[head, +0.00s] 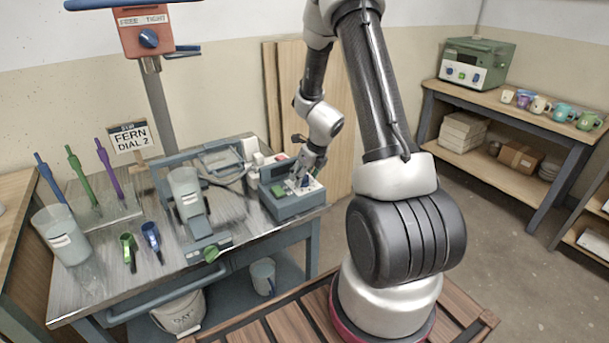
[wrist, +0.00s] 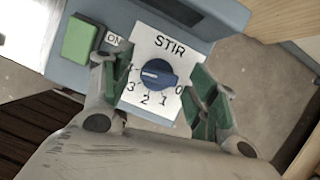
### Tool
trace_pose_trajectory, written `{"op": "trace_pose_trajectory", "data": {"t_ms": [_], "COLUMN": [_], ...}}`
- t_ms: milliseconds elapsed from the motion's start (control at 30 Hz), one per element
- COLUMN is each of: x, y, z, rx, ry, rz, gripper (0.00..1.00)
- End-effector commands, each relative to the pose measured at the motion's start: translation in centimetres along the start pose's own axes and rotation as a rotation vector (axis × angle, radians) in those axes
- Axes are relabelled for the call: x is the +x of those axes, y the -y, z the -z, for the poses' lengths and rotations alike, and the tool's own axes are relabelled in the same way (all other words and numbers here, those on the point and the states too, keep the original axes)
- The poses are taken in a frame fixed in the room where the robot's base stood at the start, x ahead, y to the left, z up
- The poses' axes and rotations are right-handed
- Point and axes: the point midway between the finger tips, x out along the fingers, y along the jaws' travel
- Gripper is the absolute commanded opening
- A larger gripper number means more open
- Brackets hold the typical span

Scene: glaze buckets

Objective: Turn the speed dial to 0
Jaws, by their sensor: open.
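The speed dial (wrist: 158,74) is a round blue knob on a white plate (wrist: 166,46) marked STIR, with numbers around it. Its white pointer mark points left in the wrist view, toward the 3 and 4 side, away from the 0 at its right. The plate is on a blue-grey control box (head: 290,205) on the bench's right end. My gripper (wrist: 157,92) is open, with one green-padded finger on each side of the dial, seemingly apart from it. It also shows above the box in the head view (head: 302,177), where the dial is too small to read.
A green button (wrist: 80,39) marked ON sits beside the plate. A red head (head: 145,30) marked FREE and TIGHT has another blue knob. Several tools crowd the bench's left.

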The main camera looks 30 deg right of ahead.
Motion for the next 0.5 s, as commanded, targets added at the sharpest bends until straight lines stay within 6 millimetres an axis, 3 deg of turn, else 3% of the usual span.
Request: {"op": "trace_pose_trajectory", "data": {"t_ms": [200,467,500], "x": [0.05,0.04,0.04], "y": [0.00,-0.01,-0.01], "z": [-0.01,0.00,0.00], "rx": [-0.001,-0.001,-0.001], "ry": [0.000,0.000,0.000], "rz": [0.000,0.000,0.000], "gripper": [0.59,0.13,0.13]}}
